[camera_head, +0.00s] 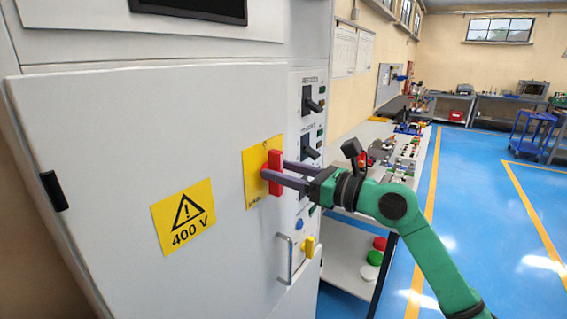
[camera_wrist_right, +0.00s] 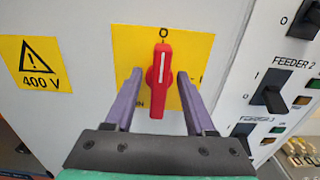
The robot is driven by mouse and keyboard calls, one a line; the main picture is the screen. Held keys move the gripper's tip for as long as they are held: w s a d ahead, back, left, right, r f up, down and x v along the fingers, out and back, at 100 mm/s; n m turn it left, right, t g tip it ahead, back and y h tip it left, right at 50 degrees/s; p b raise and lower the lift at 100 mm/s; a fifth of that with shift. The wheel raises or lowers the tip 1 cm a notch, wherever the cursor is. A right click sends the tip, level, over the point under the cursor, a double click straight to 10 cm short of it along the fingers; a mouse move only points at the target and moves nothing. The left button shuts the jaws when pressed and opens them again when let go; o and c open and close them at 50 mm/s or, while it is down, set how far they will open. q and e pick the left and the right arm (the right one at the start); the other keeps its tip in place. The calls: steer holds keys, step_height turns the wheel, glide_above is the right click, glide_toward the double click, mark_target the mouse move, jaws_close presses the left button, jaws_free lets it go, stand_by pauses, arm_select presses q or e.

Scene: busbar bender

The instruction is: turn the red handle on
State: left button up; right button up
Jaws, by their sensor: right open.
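The red handle (camera_head: 275,158) is on a yellow plate (camera_head: 256,162) on the grey cabinet front. In the right wrist view the red handle (camera_wrist_right: 157,100) stands upright, its white line pointing up to the O mark on the yellow plate (camera_wrist_right: 128,44). My right gripper (camera_head: 274,172) is open at the handle. In the right wrist view its two purple fingers (camera_wrist_right: 160,76) lie on either side of the handle, with a visible gap on each side. My left gripper is not in view.
Black feeder switches (camera_head: 310,102) line the panel right of the handle. Below are a metal pull handle (camera_head: 284,260) and a yellow knob (camera_head: 309,246). A 400 V sign (camera_head: 184,216) is to the left. A workbench (camera_head: 400,150) with parts stands behind my right arm.

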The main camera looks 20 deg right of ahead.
jaws_close()
stand_by(1.4)
